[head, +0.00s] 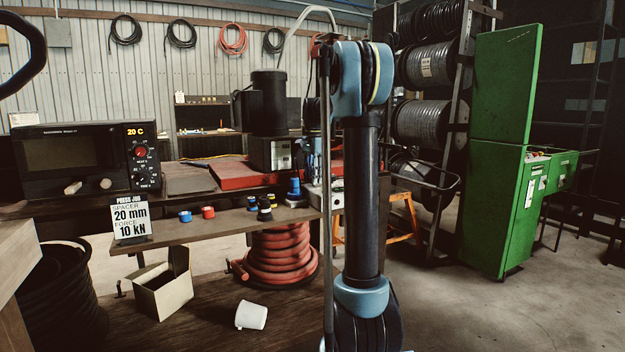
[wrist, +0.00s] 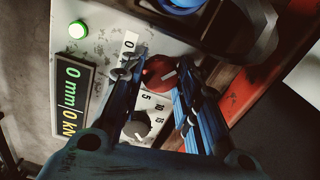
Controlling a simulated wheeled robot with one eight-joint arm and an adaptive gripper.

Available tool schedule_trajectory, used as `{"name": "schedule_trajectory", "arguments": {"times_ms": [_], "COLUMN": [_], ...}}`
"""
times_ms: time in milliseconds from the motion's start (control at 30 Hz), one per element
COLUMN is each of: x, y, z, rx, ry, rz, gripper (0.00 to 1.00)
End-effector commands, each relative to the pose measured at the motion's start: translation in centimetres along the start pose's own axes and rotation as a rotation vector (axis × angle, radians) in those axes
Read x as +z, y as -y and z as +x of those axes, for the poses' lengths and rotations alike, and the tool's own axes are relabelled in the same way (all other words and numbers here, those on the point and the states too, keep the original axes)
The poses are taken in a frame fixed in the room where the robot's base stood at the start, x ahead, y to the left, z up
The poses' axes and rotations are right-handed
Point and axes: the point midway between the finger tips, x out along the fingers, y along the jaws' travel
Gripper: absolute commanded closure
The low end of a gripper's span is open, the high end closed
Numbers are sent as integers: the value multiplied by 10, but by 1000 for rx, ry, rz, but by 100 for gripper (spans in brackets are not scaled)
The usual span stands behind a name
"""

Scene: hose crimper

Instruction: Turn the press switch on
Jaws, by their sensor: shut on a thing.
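The press switch is a red round knob (wrist: 158,72) with a pale pointer mark, on a worn white panel (wrist: 100,45) in the wrist view. My gripper (wrist: 156,70) is shut on this knob, one finger on each side of it. A small label beside the knob shows a "0"; the rest of its text is hidden by a finger. A round green lamp (wrist: 77,30) is lit on the panel. The display (wrist: 72,100) reads 0 mm and 0 kN. In the head view my arm hides my gripper and the switch.
A dark dial (wrist: 136,124) with a numbered scale sits close to the knob. A sign (head: 131,218) reads spacer 20 mm, force 10 kN. An oven-like unit (head: 85,160) stands left. A green cabinet (head: 500,150) and hose reels (head: 430,120) stand right.

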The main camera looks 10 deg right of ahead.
Motion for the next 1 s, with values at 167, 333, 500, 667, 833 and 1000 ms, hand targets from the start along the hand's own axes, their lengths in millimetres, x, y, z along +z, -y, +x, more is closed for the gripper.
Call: {"name": "schedule_trajectory", "arguments": {"times_ms": [167,333,500,667,833,1000], "x": [0,0,0,0,0,0], "y": [1,1,1,1,1,1], "z": [0,0,0,0,0,0], "rx": [-2,-2,-2,-2,-2,-2], "ry": [0,0,0,0,0,0], "rz": [91,146,171,176,176,175], "gripper": [94,94,94,94,94,50]}}
